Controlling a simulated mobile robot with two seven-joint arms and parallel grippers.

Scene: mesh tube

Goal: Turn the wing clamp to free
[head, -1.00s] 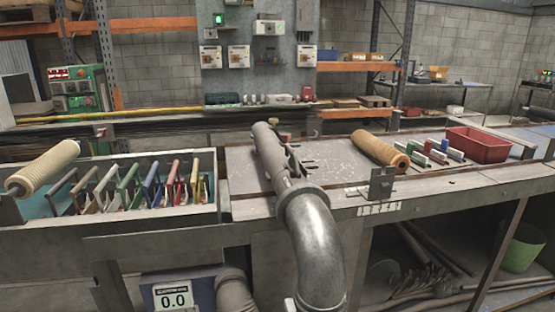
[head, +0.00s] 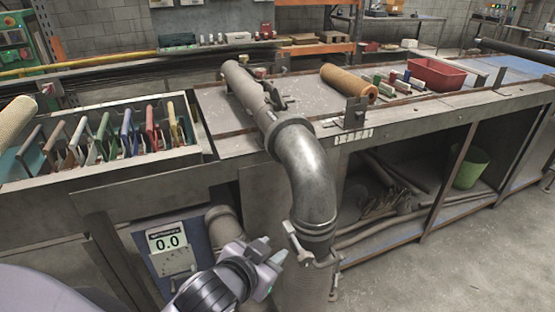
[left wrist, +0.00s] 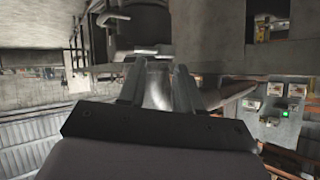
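A metal wing clamp (head: 312,238) sits around the joint at the lower end of the curved grey pipe elbow (head: 307,172). A small lever-like part sticks out on its left and another on its lower right. My left gripper (head: 270,251) is just left of and slightly below the clamp in the head view, apart from it as far as I can tell. Its two fingers are spread with nothing between them. In the left wrist view the left gripper (left wrist: 156,85) also shows open, with a blurred pale surface beyond the gap. My right gripper is not in view.
A rack of coloured frames (head: 105,138) stands on the bench's left. A tan roll (head: 347,82) and a red bin (head: 437,74) lie right. The floor (head: 480,255) at right is clear.

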